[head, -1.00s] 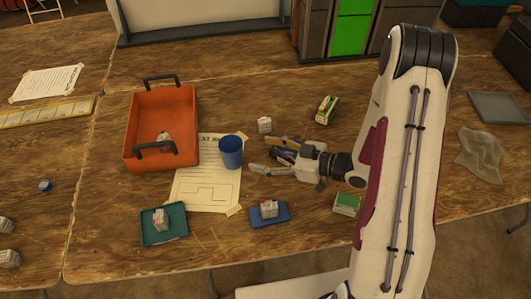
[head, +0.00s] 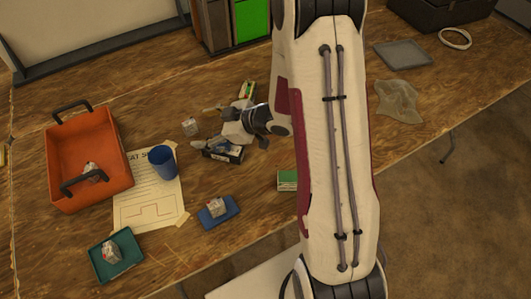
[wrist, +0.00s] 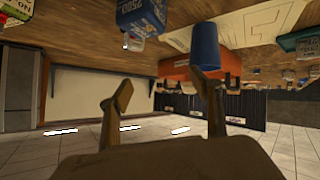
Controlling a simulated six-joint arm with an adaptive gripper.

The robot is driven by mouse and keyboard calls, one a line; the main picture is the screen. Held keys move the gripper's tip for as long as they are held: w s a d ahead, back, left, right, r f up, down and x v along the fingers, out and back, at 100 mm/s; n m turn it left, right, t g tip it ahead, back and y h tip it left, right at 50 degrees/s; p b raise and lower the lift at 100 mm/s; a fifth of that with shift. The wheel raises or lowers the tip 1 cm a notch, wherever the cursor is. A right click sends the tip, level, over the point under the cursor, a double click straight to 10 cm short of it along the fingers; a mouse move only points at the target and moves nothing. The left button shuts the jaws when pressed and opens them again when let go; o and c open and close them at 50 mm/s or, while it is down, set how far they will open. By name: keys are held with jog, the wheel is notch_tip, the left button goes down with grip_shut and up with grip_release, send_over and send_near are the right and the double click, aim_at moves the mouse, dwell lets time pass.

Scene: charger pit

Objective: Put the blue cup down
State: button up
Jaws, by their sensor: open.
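The blue cup (head: 163,162) stands upright on the printed paper sheet (head: 148,197), near its upper right corner. My gripper (head: 205,127) is to the right of the cup and farther back on the table, apart from it. Its two fingers are spread with nothing between them. In the wrist view my gripper (wrist: 162,92) is open, and the cup (wrist: 206,45) appears upside down beyond the right finger, whose tip overlaps its rim in the picture.
An orange bin (head: 120,165) is left of the paper. A green box (head: 287,180) lies right.

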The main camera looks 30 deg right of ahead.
jog(key=d+r+m+h, duration=0.3)
jog(key=d+r+h, duration=0.35)
jog(key=r, duration=0.25)
jog(key=s+d+r+m+h, duration=0.3)
jog(key=s+r, duration=0.4)
jog(key=r, duration=0.2)
jog(key=s+a+r+m+g, duration=0.1)
jog(key=s+a, duration=0.1)
jog(key=s, duration=0.5)
jog(key=s+a+r+m+g+y, duration=0.1)
jog(key=s+a+m, duration=0.1)
jog(key=s, duration=0.6)
jog(key=s+a+r+m+g+y, duration=0.1)
jog(key=s+a+r, duration=0.1)
jog(key=s, duration=0.6)
jog(key=shift+a+m, duration=0.3)
jog(key=shift+a, duration=0.25)
